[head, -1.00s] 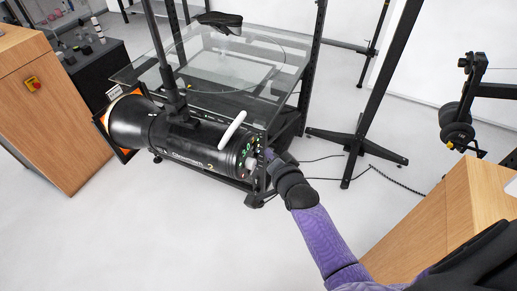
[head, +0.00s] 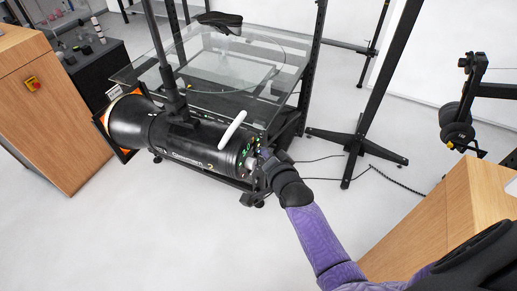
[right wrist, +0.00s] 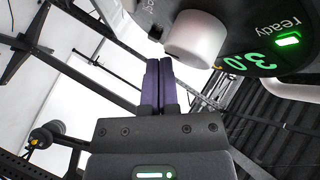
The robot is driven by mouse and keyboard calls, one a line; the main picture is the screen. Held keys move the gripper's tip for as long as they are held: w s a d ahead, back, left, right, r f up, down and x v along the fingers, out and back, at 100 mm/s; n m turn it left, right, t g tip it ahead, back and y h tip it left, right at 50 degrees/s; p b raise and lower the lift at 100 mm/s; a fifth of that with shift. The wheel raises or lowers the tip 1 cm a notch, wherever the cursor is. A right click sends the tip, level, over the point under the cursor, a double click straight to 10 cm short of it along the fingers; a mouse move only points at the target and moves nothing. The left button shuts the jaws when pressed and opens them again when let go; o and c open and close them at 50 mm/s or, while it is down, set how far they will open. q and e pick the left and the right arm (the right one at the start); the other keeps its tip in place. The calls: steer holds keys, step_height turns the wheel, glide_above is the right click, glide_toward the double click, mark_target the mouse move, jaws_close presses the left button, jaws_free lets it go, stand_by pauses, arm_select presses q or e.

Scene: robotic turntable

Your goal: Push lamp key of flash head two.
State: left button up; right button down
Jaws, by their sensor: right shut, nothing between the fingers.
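The flash head (head: 185,140) is a black cylinder lying level, its wide reflector at the left and its control end at the right. Its back panel (right wrist: 238,45) fills the upper right of the right wrist view, with a pale round knob (right wrist: 195,38), a green lit "ready" mark and a green "3.0" readout. A small dark key (right wrist: 154,33) shows left of the knob; its label is too small to read. My right gripper (head: 263,157) is at the control end. In the right wrist view its fingers (right wrist: 159,62) are shut and empty, below the knob; contact cannot be told. My left gripper is out of view.
A glass-topped black frame table (head: 225,70) stands behind the flash head. A black stand (head: 352,145) with spread feet and cables is to the right. Wooden cabinets stand at the left (head: 50,130) and right (head: 440,215). The floor in front is clear.

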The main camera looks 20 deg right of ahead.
steer(key=shift+w+a, duration=0.2)
steer(key=shift+w, duration=0.05)
stand_by(0.3)
steer(key=shift+s+d+p, duration=0.45)
steer(key=shift+s+d, duration=0.1)
steer(key=shift+s, duration=0.1)
steer(key=s+d+p, duration=0.2)
steer(key=s+d, duration=0.2)
steer(key=shift+s+r, duration=0.3)
steer(key=shift+r, duration=0.1)
stand_by(1.0)
